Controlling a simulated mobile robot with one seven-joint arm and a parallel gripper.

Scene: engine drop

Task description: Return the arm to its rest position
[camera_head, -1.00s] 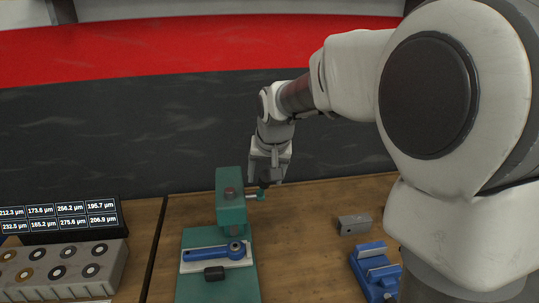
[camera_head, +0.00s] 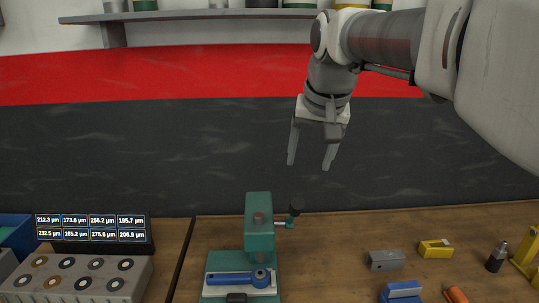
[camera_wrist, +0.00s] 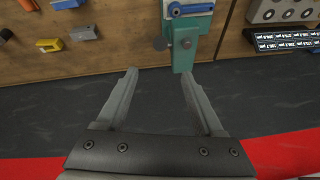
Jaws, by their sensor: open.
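My gripper (camera_head: 311,160) hangs in the air above the bench, in front of the dark lower part of the wall. Its two fingers are spread apart with nothing between them. In the wrist view the gripper (camera_wrist: 155,85) also shows open and empty. Below it and to the left in the head view stands the green press (camera_head: 259,238), with a black-knobbed lever on its right side and a blue-handled tool on its base. The press also shows in the wrist view (camera_wrist: 183,55), apart from the fingertips.
The wooden bench (camera_head: 335,240) carries a grey block (camera_head: 386,260), a yellow block (camera_head: 435,249), a blue vise (camera_head: 402,290) and a small dark bottle (camera_head: 496,258) at right. A readout display (camera_head: 95,248) and a holed block (camera_head: 80,278) stand at left. A shelf (camera_head: 190,15) runs above.

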